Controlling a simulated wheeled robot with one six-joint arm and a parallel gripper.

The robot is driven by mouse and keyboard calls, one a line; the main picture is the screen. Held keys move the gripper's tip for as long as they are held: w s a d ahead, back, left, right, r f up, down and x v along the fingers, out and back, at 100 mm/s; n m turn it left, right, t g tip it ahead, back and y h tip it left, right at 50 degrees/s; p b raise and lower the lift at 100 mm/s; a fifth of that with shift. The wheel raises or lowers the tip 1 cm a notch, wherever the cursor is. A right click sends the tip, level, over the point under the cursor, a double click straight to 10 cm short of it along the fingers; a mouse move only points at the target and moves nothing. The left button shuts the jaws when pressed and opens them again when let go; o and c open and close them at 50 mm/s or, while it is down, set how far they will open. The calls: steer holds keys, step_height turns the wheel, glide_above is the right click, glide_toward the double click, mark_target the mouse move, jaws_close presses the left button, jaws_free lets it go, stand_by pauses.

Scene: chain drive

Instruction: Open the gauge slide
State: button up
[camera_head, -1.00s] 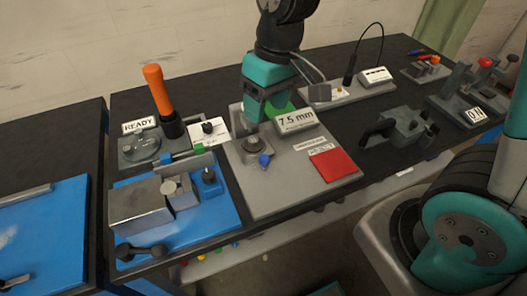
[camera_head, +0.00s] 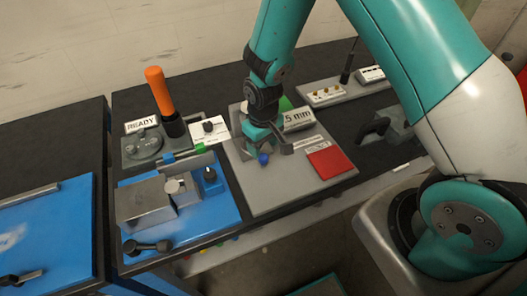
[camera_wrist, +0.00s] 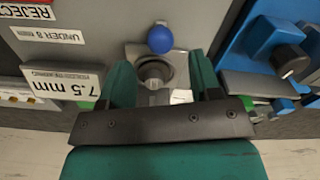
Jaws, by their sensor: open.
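The gauge is a grey plate (camera_head: 285,195) on the dark bench, with a small grey block carrying a blue knob (camera_head: 263,159). In the wrist view the blue knob (camera_wrist: 160,38) stands just beyond my fingertips, in front of a round dark-centred opening (camera_wrist: 156,70) in the block. My gripper (camera_head: 264,144) is low over this block, pointing down. In the wrist view its two teal fingers (camera_wrist: 160,76) are apart, one on each side of the block. I see nothing held between them. My gripper hides much of the block in the head view.
A 7.5 mm sign (camera_head: 299,118) stands close behind my gripper, and a red reject pad (camera_head: 330,162) lies to the right. At left are a blue fixture (camera_head: 220,213) with a metal block and an orange upright handle (camera_head: 159,90).

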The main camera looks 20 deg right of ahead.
mark_target(263, 156)
steer(key=shift+f+p, duration=0.45)
steer(key=shift+f, duration=2.1)
